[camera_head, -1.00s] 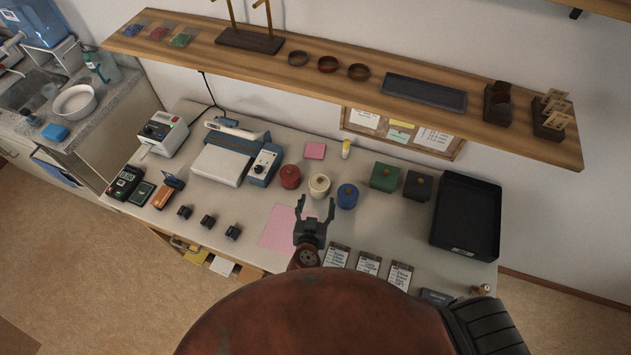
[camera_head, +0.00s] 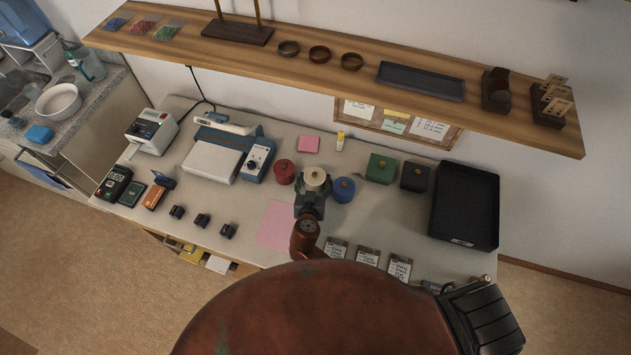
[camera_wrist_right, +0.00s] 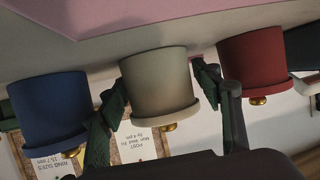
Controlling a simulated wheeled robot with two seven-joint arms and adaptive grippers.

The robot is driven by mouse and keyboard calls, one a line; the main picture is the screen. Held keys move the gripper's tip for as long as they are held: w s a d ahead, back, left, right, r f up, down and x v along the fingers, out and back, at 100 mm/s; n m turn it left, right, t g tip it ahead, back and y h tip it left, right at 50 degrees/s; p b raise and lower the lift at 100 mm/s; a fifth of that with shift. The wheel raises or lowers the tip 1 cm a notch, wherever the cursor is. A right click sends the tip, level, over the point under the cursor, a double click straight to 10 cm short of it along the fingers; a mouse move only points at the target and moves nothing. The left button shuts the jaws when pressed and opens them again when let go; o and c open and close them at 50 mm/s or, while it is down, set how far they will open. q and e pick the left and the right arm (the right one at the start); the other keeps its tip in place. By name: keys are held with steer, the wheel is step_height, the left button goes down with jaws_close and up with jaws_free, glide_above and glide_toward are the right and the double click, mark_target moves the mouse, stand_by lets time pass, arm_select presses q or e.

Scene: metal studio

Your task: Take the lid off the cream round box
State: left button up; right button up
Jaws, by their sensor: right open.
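The cream round box (camera_head: 314,177) stands on the table between the red round box (camera_head: 285,171) and the blue round box (camera_head: 343,189). My right gripper (camera_head: 313,190) reaches it from the front, fingers open on either side. In the right wrist view, which is upside down, the cream box (camera_wrist_right: 157,75) sits between the two fingers. Its lid (camera_wrist_right: 160,113) is on, with a brass knob (camera_wrist_right: 168,127) partly hidden by the lid's edge. I see no clear grip on it. My left gripper is not in view.
A green box (camera_head: 380,168) and a dark box (camera_head: 414,177) stand to the right, beside a black tray (camera_head: 491,205). A pink sheet (camera_head: 275,224) lies front left. A wooden shelf (camera_head: 340,80) overhangs the back. Small cards (camera_head: 368,257) lie at the front edge.

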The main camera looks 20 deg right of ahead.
mark_target(315, 176)
steer(key=shift+c, duration=0.6)
steer(key=c, duration=0.8)
steer(key=shift+r+p, duration=0.35)
steer(key=shift+r, duration=0.1)
steer(key=r+p, duration=0.2)
steer(key=r, duration=0.1)
steer(key=shift+s+r, duration=0.25)
steer(key=shift+s, duration=0.15)
steer(key=shift+s+r+p, duration=1.05)
steer(key=shift+s+r, duration=0.4)
steer(key=shift+s, duration=0.8)
steer(key=shift+s+r+p, duration=1)
steer(key=shift+s+r, duration=0.4)
steer(key=shift+s, duration=0.8)
steer(key=shift+s+r+p, duration=1.05)
steer(key=shift+s+r, duration=0.4)
steer(key=shift+s, duration=0.8)
